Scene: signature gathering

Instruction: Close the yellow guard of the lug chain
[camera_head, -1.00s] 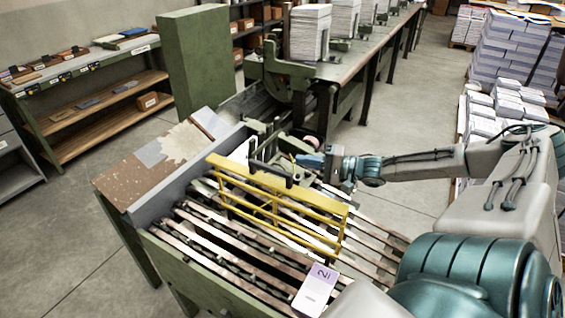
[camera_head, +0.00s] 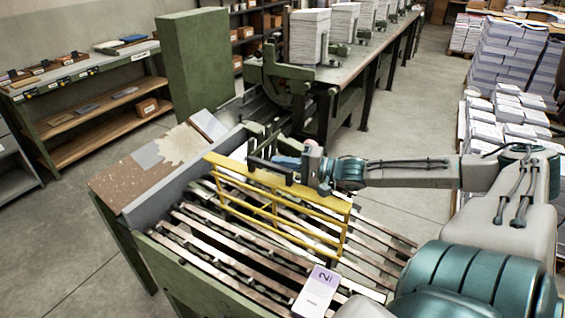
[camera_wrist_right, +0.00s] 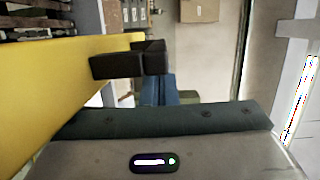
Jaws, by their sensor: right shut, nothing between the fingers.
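The yellow guard (camera_head: 322,201) is a barred frame with a wide top rail, standing over the slats of the lug chain (camera_head: 190,240) in the head view. It looks raised at a slant; its exact angle is hard to tell. My right gripper (camera_head: 270,168) is shut and empty, with its dark fingers at the far side of the top rail. In the right wrist view the yellow guard (camera_wrist_right: 50,85) fills the left side, and the shut fingers (camera_wrist_right: 130,63) lie close against its edge; contact is unclear. My left gripper is out of view.
A green frame (camera_head: 175,265) borders the chain, with a stained side board (camera_head: 135,178) at left. A white and purple card marked 2 (camera_head: 317,290) lies at the near end. A conveyor table with paper stacks (camera_head: 309,38) runs behind.

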